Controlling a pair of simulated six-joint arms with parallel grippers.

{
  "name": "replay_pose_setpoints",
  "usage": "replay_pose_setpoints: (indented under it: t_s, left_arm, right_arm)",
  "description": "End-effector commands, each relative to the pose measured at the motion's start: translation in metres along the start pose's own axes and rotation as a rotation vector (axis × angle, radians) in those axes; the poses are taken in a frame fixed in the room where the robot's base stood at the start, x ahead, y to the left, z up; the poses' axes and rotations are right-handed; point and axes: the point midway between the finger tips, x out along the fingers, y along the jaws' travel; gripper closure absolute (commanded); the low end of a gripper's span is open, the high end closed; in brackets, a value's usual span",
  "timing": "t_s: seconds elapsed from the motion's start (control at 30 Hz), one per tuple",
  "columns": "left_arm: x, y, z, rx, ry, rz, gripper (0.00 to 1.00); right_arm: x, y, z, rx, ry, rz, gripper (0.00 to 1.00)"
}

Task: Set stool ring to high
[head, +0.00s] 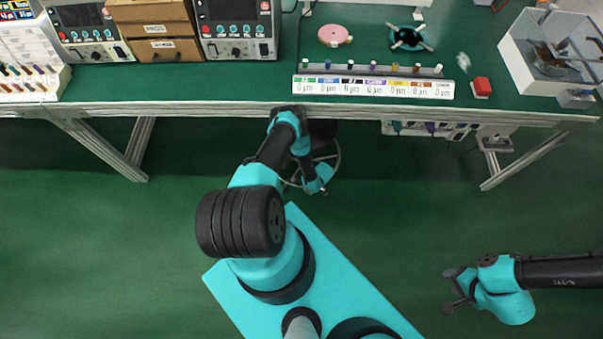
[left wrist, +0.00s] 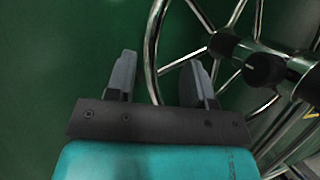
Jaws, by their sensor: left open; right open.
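The stool ring (left wrist: 149,55) is a chrome hoop with spokes in the left wrist view. The stool's chrome column (left wrist: 295,72) carries a black knob (left wrist: 264,69). My left gripper (left wrist: 158,65) is open, and the hoop's near curve appears between its fingers. I cannot tell whether they touch it. In the head view part of the ring (head: 338,162) shows below the bench edge, beside my left wrist; the dark seat (head: 324,130) is partly hidden by my left arm. My right gripper (head: 457,291) is open and empty over the floor at lower right, far from the stool.
The green workbench (head: 280,85) runs across the top, its front edge above the stool. A labelled strip (head: 373,87), a red button (head: 481,87) and a clear-covered machine (head: 553,55) stand on it. Metal bench legs (head: 137,145) stand left and right. The green floor is mostly clear.

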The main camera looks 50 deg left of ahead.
Motion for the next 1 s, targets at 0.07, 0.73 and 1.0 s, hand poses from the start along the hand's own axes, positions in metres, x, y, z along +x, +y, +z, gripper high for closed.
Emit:
replay_pose_setpoints:
  t_s: [0.07,0.73,1.0]
  left_arm:
    - [0.013,0.001,0.001,-0.002,-0.001,0.001,0.52]
    - [0.068,0.000,0.000,0.000,0.000,0.001,0.52]
    - [0.067,0.000,0.000,0.000,0.000,0.001,0.59]
  right_arm:
    - [0.000,0.000,0.000,0.000,0.000,0.000,0.57]
    - [0.000,0.000,0.000,0.000,0.000,0.000,0.57]
    - [0.000,0.000,0.000,0.000,0.000,0.000,0.57]
